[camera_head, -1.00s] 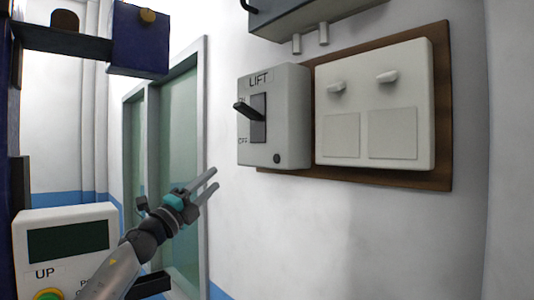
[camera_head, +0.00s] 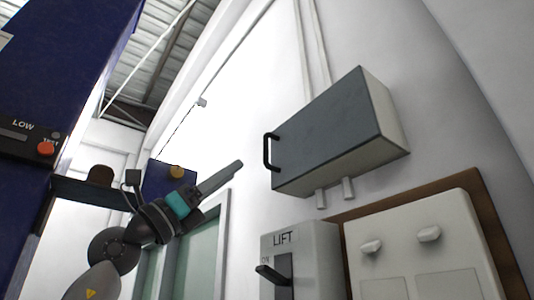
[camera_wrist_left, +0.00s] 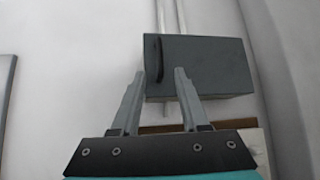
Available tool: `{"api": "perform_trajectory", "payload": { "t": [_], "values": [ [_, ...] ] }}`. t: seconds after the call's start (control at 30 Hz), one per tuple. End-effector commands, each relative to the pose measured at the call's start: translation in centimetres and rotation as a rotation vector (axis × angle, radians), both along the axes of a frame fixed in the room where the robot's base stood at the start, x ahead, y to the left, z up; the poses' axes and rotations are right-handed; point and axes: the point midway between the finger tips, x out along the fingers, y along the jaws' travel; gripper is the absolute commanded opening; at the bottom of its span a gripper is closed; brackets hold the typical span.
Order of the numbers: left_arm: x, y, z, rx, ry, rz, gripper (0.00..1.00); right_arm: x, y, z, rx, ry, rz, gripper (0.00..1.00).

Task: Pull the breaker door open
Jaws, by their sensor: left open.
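The breaker box is a grey wall box with a dark front door (camera_head: 325,130), which looks shut. A black handle (camera_head: 268,152) stands on the door's left edge. My left gripper (camera_head: 238,168) is left of the handle, apart from it, and points toward the box. In the left wrist view the gripper (camera_wrist_left: 158,75) is open and empty. The door (camera_wrist_left: 205,65) and the handle (camera_wrist_left: 153,58) show just beyond its fingertips there, the handle between them in the picture. My right gripper is not in view.
Below the box is a grey LIFT switch box (camera_head: 300,245) with a black lever. A white switch panel (camera_head: 420,245) on a brown board (camera_head: 485,190) is right of it. A blue column (camera_head: 75,90) stands at the left.

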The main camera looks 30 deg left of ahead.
Motion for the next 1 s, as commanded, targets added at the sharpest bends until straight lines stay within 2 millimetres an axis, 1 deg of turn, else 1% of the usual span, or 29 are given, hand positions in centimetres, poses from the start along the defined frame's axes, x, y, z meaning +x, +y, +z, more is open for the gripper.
{"api": "perform_trajectory", "payload": {
  "t": [0.03, 0.3, 0.5, 0.7, 1.0],
  "values": [
    [0.6, -0.4, 1.2, -0.001, -0.001, -0.003, 0.45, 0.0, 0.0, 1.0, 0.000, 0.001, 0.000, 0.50],
    [3.4, -2.3, 4.6, -0.003, 0.000, -0.004, 0.45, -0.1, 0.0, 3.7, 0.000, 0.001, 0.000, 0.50],
    [5.3, -3.5, 6.7, -0.002, 0.002, -0.003, 0.45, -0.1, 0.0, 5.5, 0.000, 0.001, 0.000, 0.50],
    [6.4, -4.2, 7.9, -0.002, 0.000, -0.001, 0.45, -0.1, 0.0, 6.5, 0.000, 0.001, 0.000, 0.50],
    [6.8, -4.5, 8.1, -0.001, 0.001, 0.000, 0.45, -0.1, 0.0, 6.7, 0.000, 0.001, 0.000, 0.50]
  ]
}}
